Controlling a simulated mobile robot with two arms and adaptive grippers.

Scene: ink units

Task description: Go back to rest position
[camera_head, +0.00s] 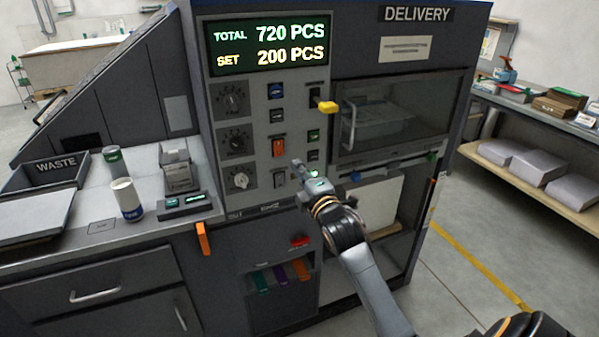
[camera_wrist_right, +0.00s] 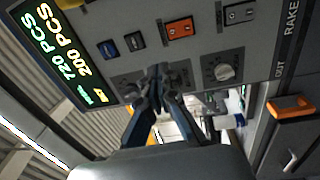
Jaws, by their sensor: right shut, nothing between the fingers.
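My right gripper (camera_head: 299,166) is shut and empty in front of the lower part of the control panel (camera_head: 258,95), near the orange rocker switch (camera_head: 278,147). In the right wrist view my right gripper (camera_wrist_right: 160,72) shows its fingertips together, with the panel's knobs and the orange switch (camera_wrist_right: 180,30) beyond them. I cannot tell whether the fingertips touch the panel. My right arm (camera_head: 365,270) reaches up from the lower right of the head view. My left gripper is not in view.
The display (camera_head: 268,45) reads TOTAL 720 PCS and SET 200 PCS. A yellow-tipped lever (camera_head: 328,107) sticks out right of the panel. The delivery window (camera_head: 400,115) is further right. A white cup (camera_head: 127,199) and waste bin (camera_head: 50,174) are left. Floor right is open.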

